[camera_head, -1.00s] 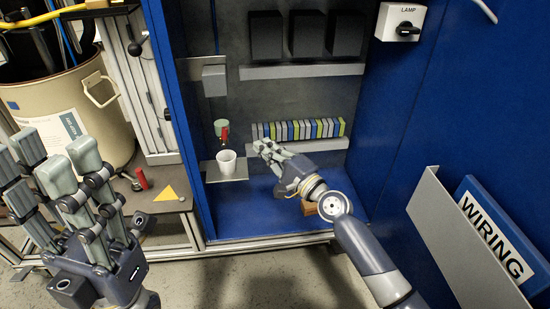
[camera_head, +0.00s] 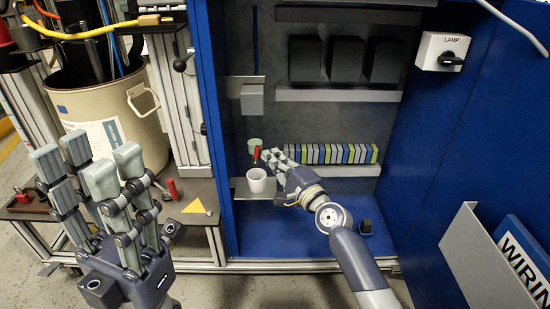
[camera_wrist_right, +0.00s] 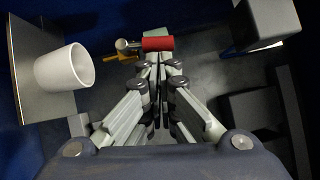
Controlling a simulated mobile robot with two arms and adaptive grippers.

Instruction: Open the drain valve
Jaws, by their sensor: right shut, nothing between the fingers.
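The drain valve's red handle (camera_head: 257,153) hangs below a pale green cylinder (camera_head: 254,142) inside the blue cabinet, above a white cup (camera_head: 257,181). My right gripper (camera_head: 270,158) is shut and empty, its fingertips just right of the handle. In the right wrist view the red handle (camera_wrist_right: 157,43) lies crosswise just beyond the closed fingertips (camera_wrist_right: 155,62); whether they touch cannot be told. The white cup (camera_wrist_right: 65,68) is to the left there. My left gripper (camera_head: 88,166) is open and empty, fingers up, in front of the bench at left.
The cup stands on a small metal shelf (camera_head: 240,188). A row of coloured modules (camera_head: 340,153) is right of the right gripper. The open blue door with a lamp switch (camera_head: 443,52) is at right. A beige drum (camera_head: 140,125) stands behind my left gripper.

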